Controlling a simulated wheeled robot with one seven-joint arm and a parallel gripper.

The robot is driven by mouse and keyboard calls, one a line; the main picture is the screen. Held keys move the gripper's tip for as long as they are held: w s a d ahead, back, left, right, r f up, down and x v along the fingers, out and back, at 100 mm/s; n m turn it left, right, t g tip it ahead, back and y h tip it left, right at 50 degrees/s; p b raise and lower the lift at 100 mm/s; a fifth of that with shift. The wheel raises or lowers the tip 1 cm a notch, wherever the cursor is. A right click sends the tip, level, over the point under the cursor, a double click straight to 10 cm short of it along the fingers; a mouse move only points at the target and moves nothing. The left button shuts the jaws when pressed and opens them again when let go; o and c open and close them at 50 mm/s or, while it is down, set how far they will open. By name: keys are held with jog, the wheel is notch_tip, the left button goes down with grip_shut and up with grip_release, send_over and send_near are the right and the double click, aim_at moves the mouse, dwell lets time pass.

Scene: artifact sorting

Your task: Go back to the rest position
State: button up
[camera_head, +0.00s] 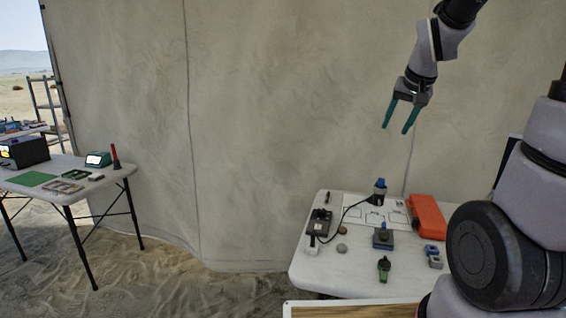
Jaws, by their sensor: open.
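My gripper (403,115) hangs in the upper right of the head view, in front of the canvas wall. Its two teal fingers point down and stand apart, with nothing between them. It is well above the white table (310,278) at the lower right and touches nothing there. My arm comes down to it from the top edge, and other parts of my arm fill the right side of the picture.
The white table holds an orange case (427,216), a dark device (319,222), a blue-grey device (383,238), a green-and-black item (383,267) and a paper sheet. A second table (117,172) stands far left with several items. Sandy ground lies between the tables. Canvas wall (280,120) stands behind.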

jog(key=s+a+r, duration=0.2)
jog(key=s+r, duration=0.1)
jog(key=s, duration=0.6)
jog(key=s+a+r+y, duration=0.1)
jog(key=s+a+r, duration=0.2)
jog(key=s, duration=0.5)
jog(key=shift+s+r+t+y, duration=0.3)
jog(key=shift+s+r+t, duration=0.1)
jog(key=shift+r, duration=0.15)
dwell(0.8)
